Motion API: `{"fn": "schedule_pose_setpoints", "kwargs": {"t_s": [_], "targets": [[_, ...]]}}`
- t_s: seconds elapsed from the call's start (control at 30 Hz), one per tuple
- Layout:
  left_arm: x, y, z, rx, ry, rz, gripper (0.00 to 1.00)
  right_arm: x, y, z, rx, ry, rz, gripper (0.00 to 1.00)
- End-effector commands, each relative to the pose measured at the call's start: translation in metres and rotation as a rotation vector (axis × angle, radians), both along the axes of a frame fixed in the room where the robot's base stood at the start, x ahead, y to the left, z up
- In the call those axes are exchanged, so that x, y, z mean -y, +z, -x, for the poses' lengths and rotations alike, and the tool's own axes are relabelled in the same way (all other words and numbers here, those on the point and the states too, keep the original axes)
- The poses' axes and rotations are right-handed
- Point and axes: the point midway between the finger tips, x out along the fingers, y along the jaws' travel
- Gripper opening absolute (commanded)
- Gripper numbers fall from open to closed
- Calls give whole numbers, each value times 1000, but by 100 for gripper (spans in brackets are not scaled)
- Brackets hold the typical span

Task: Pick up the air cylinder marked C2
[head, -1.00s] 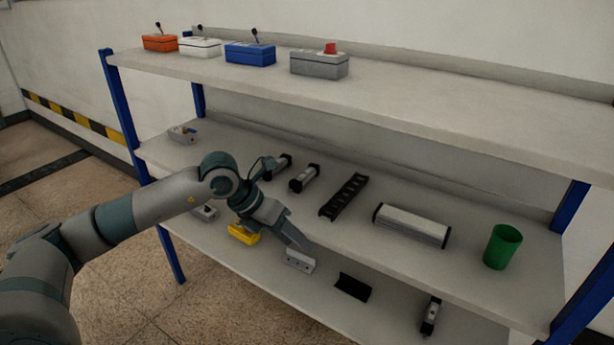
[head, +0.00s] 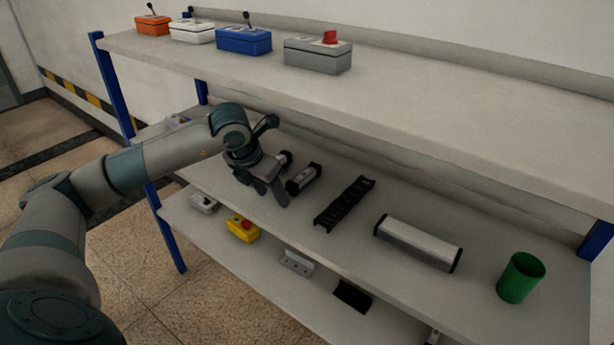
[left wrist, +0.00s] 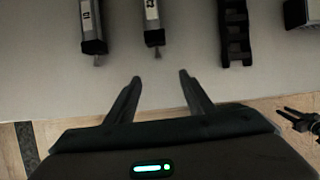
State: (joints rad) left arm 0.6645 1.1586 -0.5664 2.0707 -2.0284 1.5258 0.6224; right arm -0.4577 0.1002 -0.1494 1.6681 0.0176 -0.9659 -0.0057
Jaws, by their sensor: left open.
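The air cylinder marked C2 (head: 304,178) lies on the middle shelf, a silver body with dark end caps. In the left wrist view C2 (left wrist: 153,22) shows its white label, its rod end pointing toward my gripper. A similar cylinder (left wrist: 91,22) lies to its left, its label hard to read; in the head view it is partly hidden behind my gripper (head: 284,158). My left gripper (head: 273,194) is open and empty at the shelf's front. In the left wrist view its fingertips (left wrist: 160,76) are apart, just short of C2's rod end, not touching it.
The upper shelf (head: 420,110) overhangs with several control boxes. The lower shelf holds a yellow box (head: 242,230) and other parts.

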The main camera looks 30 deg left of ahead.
Motion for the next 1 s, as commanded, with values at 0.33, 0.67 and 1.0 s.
{"fn": "schedule_pose_setpoints", "kwargs": {"t_s": [0.33,0.67,1.0], "targets": [[1,0,-5,1,0,2,48,0,-2,1,-1,0,0,31],[4,2,-48,2,0,5,48,3,-23,9,-5,-1,1,31],[4,0,-71,1,1,1,48,5,-35,14,-7,-2,1,31]]}}
